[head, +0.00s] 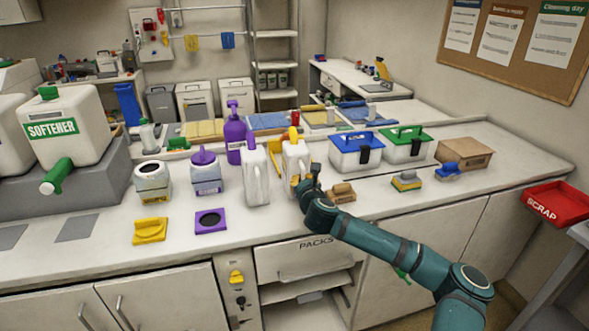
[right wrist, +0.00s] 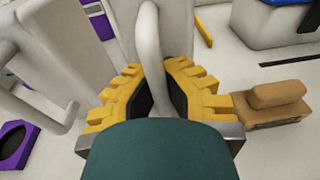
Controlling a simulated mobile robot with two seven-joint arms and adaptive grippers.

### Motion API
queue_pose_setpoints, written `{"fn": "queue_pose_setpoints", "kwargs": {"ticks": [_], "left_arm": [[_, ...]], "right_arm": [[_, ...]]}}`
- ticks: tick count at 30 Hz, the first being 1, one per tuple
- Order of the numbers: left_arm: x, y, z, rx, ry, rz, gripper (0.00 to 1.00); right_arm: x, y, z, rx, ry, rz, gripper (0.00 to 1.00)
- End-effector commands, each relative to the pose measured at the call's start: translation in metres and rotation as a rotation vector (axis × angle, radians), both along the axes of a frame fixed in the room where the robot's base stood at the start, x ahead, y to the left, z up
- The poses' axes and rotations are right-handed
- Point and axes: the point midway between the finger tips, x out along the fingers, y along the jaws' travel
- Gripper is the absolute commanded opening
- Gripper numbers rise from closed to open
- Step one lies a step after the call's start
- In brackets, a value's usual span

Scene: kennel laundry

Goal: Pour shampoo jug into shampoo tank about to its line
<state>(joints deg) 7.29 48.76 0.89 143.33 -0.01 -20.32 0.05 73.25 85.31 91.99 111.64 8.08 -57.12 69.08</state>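A white jug with a yellow top (head: 292,158) stands upright on the counter. My right gripper (head: 303,187) is at its handle side. In the right wrist view the yellow fingers (right wrist: 158,98) are shut on the jug's white handle (right wrist: 165,55), with the dark pads against both sides. A second white jug with a purple top (head: 256,177) stands just left of it. A white tank with a dark open top and yellow label (head: 152,183) stands further left, beside a tank with a purple lid (head: 205,174). I cannot read which is shampoo. My left gripper is not in view.
A yellow lid-like piece (head: 150,231) and a purple square with a dark oval (head: 211,220) lie in front of the tanks. A purple pump bottle (head: 235,140) stands behind the jugs. A wooden-backed brush (head: 341,192) and lidded bins (head: 356,152) are to the right.

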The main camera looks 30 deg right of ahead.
Motion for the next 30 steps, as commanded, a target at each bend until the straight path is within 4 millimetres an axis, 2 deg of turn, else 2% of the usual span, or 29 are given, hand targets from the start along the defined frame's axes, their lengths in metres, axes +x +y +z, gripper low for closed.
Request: {"fn": "queue_pose_setpoints", "kwargs": {"ticks": [30], "left_arm": [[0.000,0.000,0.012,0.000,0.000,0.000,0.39]], "right_arm": [[0.000,0.000,0.013,0.000,-0.001,0.000,0.00]]}}
